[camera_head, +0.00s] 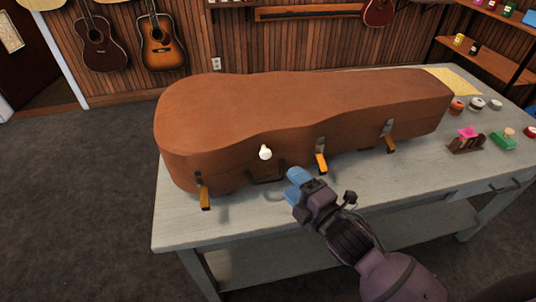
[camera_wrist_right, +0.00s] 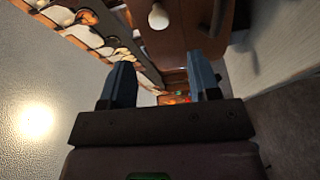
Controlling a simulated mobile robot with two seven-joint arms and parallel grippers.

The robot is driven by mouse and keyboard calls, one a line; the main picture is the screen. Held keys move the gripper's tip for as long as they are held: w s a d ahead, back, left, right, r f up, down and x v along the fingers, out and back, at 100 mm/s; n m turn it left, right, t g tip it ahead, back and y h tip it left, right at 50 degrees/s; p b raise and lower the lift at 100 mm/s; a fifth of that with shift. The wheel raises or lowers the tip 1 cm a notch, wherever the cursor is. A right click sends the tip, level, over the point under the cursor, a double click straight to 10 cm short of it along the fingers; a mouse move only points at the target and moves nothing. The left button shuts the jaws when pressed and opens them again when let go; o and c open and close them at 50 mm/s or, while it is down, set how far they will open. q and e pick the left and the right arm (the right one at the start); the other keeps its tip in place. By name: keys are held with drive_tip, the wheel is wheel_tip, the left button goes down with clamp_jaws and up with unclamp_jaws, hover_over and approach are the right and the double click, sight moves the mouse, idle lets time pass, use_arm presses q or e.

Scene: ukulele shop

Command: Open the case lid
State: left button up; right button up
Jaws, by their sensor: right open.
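The brown instrument case (camera_head: 300,110) lies on the grey table with its lid down. A white knob (camera_head: 265,152) sits on its front side, above a dark handle (camera_head: 266,174). My right gripper (camera_head: 298,183), with blue fingers, is open and empty in front of the case, to the right of and below the knob. In the right wrist view the knob (camera_wrist_right: 158,16) shows beyond the open fingers (camera_wrist_right: 160,82), against the case (camera_wrist_right: 180,30). My left gripper is not in view.
The table (camera_head: 225,225) has a clear strip before the case. At its right end are a yellow cloth (camera_head: 455,80), small tins (camera_head: 476,103), a brown rack (camera_head: 466,145) and a green block (camera_head: 502,140). Guitars (camera_head: 161,40) hang on the wall behind.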

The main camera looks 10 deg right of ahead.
sight(267, 156)
drive_tip(key=shift+n, duration=0.5)
drive_tip(key=x, duration=1.1)
drive_tip(key=shift+r, duration=0.1)
drive_tip(key=shift+s, duration=0.1)
clamp_jaws()
